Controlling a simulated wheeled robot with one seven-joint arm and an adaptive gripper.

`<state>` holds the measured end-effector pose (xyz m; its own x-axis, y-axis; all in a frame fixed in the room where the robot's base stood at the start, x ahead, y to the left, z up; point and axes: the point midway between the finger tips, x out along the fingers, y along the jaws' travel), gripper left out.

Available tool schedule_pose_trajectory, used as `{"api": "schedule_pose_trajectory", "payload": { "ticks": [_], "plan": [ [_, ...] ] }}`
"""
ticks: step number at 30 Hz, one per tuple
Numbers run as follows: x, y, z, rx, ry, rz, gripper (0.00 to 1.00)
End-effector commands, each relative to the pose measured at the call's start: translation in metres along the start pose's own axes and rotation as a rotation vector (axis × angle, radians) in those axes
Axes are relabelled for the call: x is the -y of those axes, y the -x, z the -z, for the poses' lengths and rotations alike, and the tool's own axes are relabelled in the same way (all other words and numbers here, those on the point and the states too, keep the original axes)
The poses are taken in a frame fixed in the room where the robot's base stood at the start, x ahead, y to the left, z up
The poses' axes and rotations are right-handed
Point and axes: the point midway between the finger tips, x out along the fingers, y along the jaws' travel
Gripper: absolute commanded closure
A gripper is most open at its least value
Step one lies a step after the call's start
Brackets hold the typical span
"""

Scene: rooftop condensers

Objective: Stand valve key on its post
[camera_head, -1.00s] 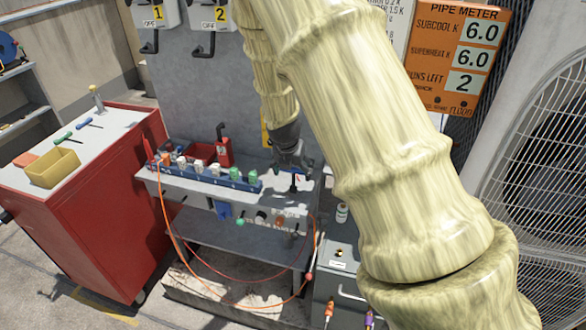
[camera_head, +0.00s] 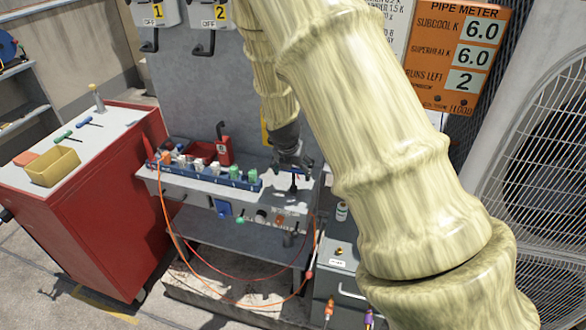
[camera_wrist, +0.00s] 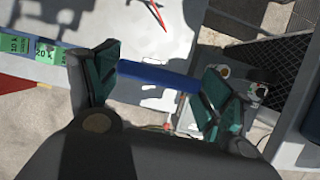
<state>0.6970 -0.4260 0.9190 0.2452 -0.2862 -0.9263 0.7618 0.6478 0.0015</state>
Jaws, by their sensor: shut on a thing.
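My gripper (camera_head: 291,163) hangs over the right end of the grey bench in the head view, partly in shadow. In the wrist view its two teal-padded fingers (camera_wrist: 155,85) are shut on a blue bar (camera_wrist: 158,76), which spans the gap between them. The bar looks like the valve key's handle; I cannot make out its shaft. A dark upright piece (camera_head: 293,187) shows just below the gripper in the head view, and I cannot tell if it is held or fixed. I cannot tell for sure which thing is the post.
A red cabinet (camera_head: 110,215) at left holds a yellow bin (camera_head: 52,168), T-handled tools and a yellow-topped upright piece (camera_head: 97,97). A grey box (camera_head: 338,280) stands at right.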

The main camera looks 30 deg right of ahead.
Motion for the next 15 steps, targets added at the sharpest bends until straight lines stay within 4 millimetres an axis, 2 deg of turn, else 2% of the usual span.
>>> {"api": "schedule_pose_trajectory", "payload": {
  "ticks": [9, 10, 13, 15],
  "plan": [
    [-0.0001, -0.0023, 0.0008, 0.000, 0.000, 0.000, 0.51],
    [-0.0001, -0.0023, 0.0009, 0.000, 0.000, 0.000, 0.17],
    [-0.0001, -0.0022, 0.0008, 0.000, 0.000, 0.000, 0.00],
    [0.0000, -0.0022, 0.0009, 0.000, 0.000, 0.000, 0.00]
  ]
}}
